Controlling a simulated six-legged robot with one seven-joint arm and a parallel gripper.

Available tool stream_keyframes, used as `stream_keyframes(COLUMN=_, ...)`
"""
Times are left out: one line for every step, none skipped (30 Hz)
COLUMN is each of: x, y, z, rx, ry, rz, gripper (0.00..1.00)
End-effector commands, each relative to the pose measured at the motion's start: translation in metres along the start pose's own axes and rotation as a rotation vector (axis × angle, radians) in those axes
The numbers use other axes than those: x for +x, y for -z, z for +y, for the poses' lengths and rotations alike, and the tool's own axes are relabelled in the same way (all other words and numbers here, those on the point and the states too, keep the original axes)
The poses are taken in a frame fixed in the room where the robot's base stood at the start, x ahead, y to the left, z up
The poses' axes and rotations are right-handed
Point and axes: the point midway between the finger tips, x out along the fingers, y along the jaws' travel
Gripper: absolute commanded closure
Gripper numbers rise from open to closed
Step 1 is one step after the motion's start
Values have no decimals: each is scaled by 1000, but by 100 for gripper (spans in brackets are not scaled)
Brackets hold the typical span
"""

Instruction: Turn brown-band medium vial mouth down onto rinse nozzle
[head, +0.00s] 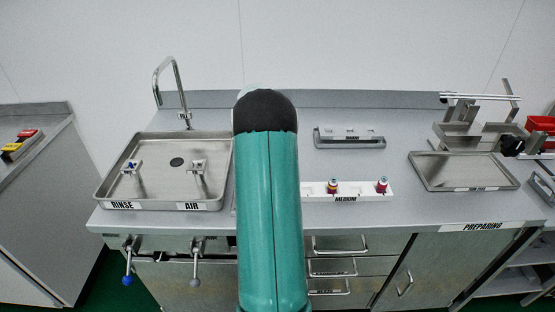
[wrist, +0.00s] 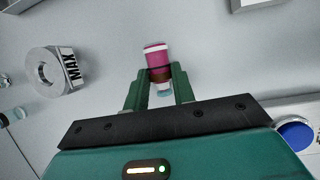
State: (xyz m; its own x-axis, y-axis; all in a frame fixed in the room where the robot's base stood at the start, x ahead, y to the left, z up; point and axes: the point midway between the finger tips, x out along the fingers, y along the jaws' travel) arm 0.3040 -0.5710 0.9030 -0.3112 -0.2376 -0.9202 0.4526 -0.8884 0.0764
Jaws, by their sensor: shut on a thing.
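In the wrist view my gripper (wrist: 160,73) is shut on the brown-band vial (wrist: 157,59). The vial has a magenta part with a white stripe, a brown band between the fingers, and a clear end toward the palm. I cannot tell which way its mouth points in the room. In the head view my teal arm hides the gripper and vial. The rinse nozzle (head: 131,168) stands at the left of the steel sink (head: 163,190), above the RINSE label. The vial's distance from it cannot be told.
The air nozzle (head: 197,167) stands right of the rinse nozzle, with a tap (head: 173,85) behind. The white MEDIUM rack (head: 360,194) holds two other vials. A steel tray (head: 463,171) lies at right. In the wrist view, a grey MAX ring (wrist: 57,71) and blue knob (wrist: 296,134) show.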

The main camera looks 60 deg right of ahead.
Motion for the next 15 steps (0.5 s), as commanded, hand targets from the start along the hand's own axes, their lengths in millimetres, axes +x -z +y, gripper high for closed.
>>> stream_keyframes(x=1, y=0, z=0, rx=0, ry=0, rz=0, gripper=96)
stream_keyframes(x=1, y=0, z=0, rx=0, ry=0, rz=0, gripper=96)
stream_keyframes(x=1, y=1, z=0, rx=0, ry=0, rz=0, gripper=96)
stream_keyframes(x=2, y=1, z=0, rx=0, ry=0, rz=0, gripper=96)
stream_keyframes(x=2, y=1, z=0, rx=0, ry=0, rz=0, gripper=96)
stream_keyframes(x=2, y=1, z=0, rx=0, ry=0, rz=0, gripper=96)
stream_keyframes(x=2, y=1, z=0, rx=0, ry=0, rz=0, gripper=69)
stream_keyframes(x=2, y=1, z=0, rx=0, ry=0, rz=0, gripper=63)
stream_keyframes(x=2, y=1, z=0, rx=0, ry=0, rz=0, gripper=55)
stream_keyframes(x=2, y=1, z=0, rx=0, ry=0, rz=0, gripper=49)
stream_keyframes(x=2, y=1, z=0, rx=0, ry=0, rz=0, gripper=49)
stream_keyframes(x=2, y=1, z=0, rx=0, ry=0, rz=0, gripper=49)
stream_keyframes(x=2, y=1, z=0, rx=0, ry=0, rz=0, gripper=49)
stream_keyframes(x=2, y=1, z=0, rx=0, ry=0, rz=0, gripper=49)
stream_keyframes(x=2, y=1, z=0, rx=0, ry=0, rz=0, gripper=49)
